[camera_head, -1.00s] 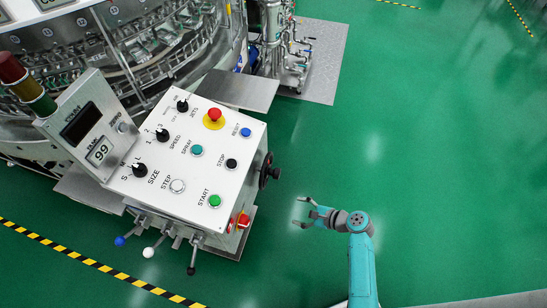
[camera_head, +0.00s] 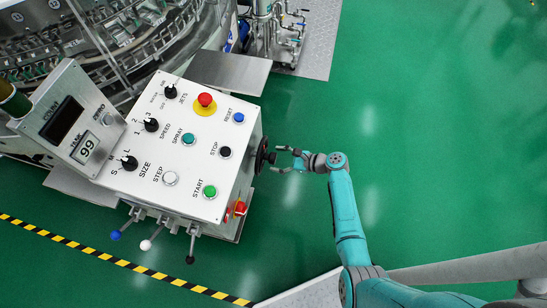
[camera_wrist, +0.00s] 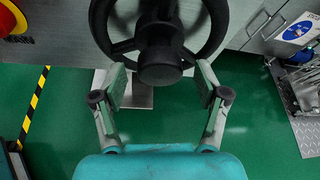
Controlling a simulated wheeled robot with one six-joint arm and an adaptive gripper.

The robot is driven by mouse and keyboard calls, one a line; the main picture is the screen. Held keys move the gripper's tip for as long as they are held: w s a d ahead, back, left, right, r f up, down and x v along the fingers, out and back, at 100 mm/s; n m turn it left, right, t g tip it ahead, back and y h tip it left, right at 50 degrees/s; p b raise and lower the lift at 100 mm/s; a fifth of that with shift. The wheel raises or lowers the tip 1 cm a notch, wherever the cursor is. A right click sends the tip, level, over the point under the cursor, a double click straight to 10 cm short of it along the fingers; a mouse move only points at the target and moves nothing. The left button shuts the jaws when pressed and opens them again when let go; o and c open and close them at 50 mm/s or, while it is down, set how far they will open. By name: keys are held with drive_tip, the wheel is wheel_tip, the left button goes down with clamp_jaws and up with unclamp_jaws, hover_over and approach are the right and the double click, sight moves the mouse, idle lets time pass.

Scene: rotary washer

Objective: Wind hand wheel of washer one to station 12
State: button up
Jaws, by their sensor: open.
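The black hand wheel (camera_head: 262,157) sits on the right side of the white washer control console (camera_head: 150,200). In the wrist view the wheel (camera_wrist: 203,42) fills the top middle, with its dark hub or knob (camera_wrist: 160,66) toward me. My gripper (camera_head: 277,160) is right beside the wheel in the head view. In the wrist view my gripper (camera_wrist: 160,87) is open, its two fingers apart on either side below the hub. I cannot tell whether a finger touches the wheel. The display on the console reads 99. The wheel's station marking does not show.
The console has a red emergency button (camera_head: 205,100), knobs and push buttons on top, and levers with blue, white and black balls (camera_head: 146,244) in front. Washer machinery (camera_head: 120,40) stands behind. Open green floor (camera_head: 420,130) lies to the right.

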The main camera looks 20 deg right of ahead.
drive_tip(key=shift+x, duration=1.05)
clamp_jaws()
